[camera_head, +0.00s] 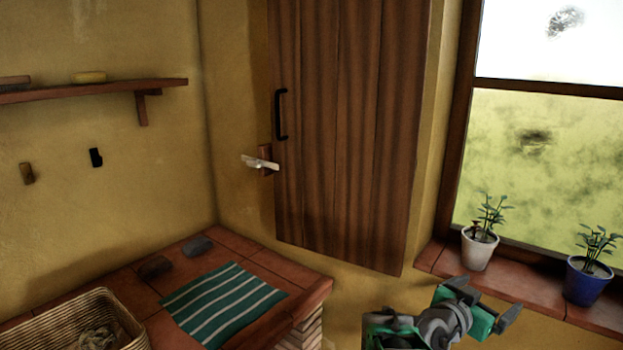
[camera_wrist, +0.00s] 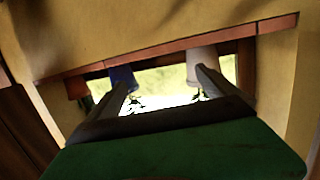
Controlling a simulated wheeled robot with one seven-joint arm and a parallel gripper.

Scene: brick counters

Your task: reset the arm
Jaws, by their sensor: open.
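My gripper (camera_head: 485,299), green and dark grey, is at the lower right of the head view. It is in front of the wall below the window sill, apart from the counter. Its two fingers are spread with nothing between them. The wrist view also shows my gripper (camera_wrist: 168,80) open and empty, with the scene upside down and the fingers pointing toward the window. Part of my arm is cut off by the bottom edge of the head view.
A white pot (camera_head: 478,250) and a blue pot (camera_head: 586,284) with plants stand on the sill (camera_head: 520,285). A wooden cabinet door (camera_head: 350,130) is shut on the back wall. The brick counter (camera_head: 272,262) holds a striped cloth (camera_head: 222,303) and a wicker basket (camera_head: 128,325).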

